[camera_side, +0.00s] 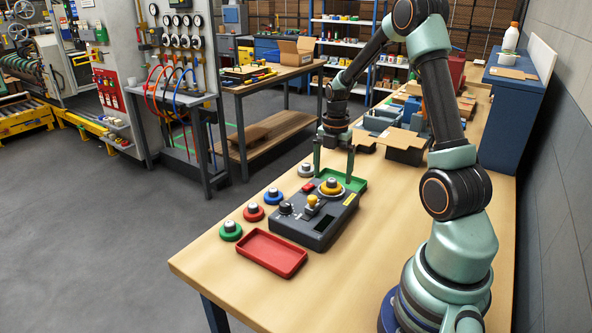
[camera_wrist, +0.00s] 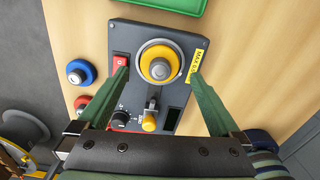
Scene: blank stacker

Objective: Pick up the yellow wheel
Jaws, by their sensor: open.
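The yellow wheel (camera_side: 331,187) sits on the far part of a dark grey control box on the wooden table. In the wrist view the yellow wheel (camera_wrist: 159,63) has a grey metal hub in its middle. My gripper (camera_side: 334,160) is open above the box, its green fingers pointing down. In the wrist view my gripper (camera_wrist: 160,75) has one finger to each side of the wheel, apart from it. The left fingertip appears near the red switch, the right one near the yellow label.
The control box (camera_side: 303,228) also carries a red switch (camera_wrist: 120,63), a black knob (camera_wrist: 120,119) and a yellow-tipped lever (camera_wrist: 149,122). Blue (camera_side: 273,196), red (camera_side: 254,212) and green (camera_side: 231,231) wheels lie left of it. A red tray (camera_side: 270,253) is nearer; a green tray (camera_side: 357,184) is behind.

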